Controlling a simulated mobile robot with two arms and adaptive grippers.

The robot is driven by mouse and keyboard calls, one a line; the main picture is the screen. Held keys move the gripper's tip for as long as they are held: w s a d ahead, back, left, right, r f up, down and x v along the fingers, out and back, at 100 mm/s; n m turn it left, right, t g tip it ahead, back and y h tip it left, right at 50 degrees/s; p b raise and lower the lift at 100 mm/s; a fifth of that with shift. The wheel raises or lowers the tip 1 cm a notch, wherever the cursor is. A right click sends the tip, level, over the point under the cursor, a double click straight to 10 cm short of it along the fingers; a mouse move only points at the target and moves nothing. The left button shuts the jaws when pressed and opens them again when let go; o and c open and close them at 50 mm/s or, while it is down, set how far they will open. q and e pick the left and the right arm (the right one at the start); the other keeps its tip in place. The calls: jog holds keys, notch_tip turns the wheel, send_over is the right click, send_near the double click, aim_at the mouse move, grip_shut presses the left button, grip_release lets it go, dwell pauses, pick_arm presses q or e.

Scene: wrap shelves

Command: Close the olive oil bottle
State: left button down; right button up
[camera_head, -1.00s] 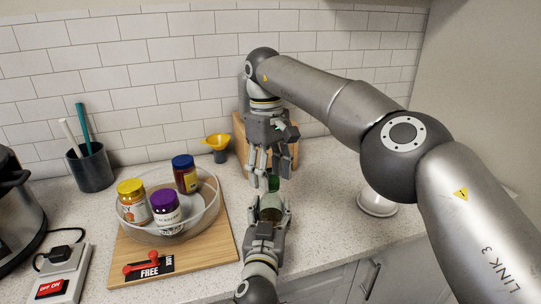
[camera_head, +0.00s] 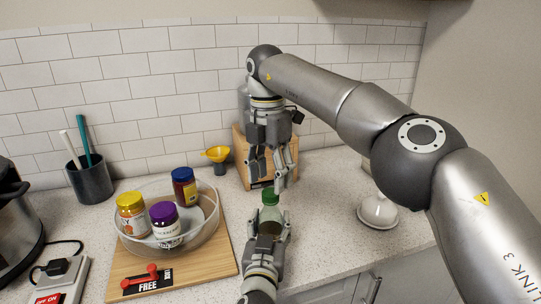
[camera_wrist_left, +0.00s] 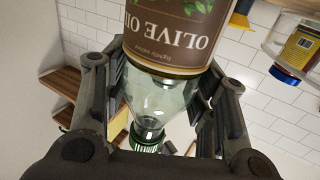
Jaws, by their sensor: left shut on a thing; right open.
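The olive oil bottle (camera_head: 270,214) is clear greenish glass and stands roughly upright in my left gripper (camera_head: 268,229), which is shut around it. In the left wrist view the bottle (camera_wrist_left: 165,95) appears inverted, with its brown "OLIVE OIL" label (camera_wrist_left: 170,40). A green cap (camera_head: 269,196) sits at the top of the bottle's neck; it also shows in the left wrist view (camera_wrist_left: 147,140). I cannot tell how tightly it is seated. My right gripper (camera_head: 267,184) is open and empty, fingers pointing down, just above and behind the cap.
A clear bowl (camera_head: 206,232) with several jars stands on a wooden board (camera_head: 215,266) at left. A yellow funnel (camera_head: 217,154) and a wooden block (camera_head: 241,150) are behind. A white domed dish (camera_head: 377,211) stands at right. The counter between the bottle and dish is clear.

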aim_at(271, 192)
jog(key=n, duration=0.3)
jog(key=r+n, duration=0.1)
jog(key=n, duration=0.2)
jog(key=shift+r+n, duration=0.1)
jog(key=shift+n, duration=0.2)
jog(key=n, duration=0.3)
jog(key=r+n, duration=0.1)
jog(key=n, duration=0.5)
jog(key=r+n, duration=0.1)
jog(key=n, duration=0.2)
jog(key=shift+r+n+t, duration=0.15)
jog(key=shift+n+t, duration=0.15)
jog(key=shift+n, duration=0.1)
jog(key=n, duration=0.3)
jog(key=r+n, duration=0.1)
jog(key=n, duration=0.1)
jog(key=shift+s+n, duration=0.1)
jog(key=shift+n, duration=0.3)
jog(key=shift+f, duration=0.1)
jog(key=shift+f, duration=3.95)
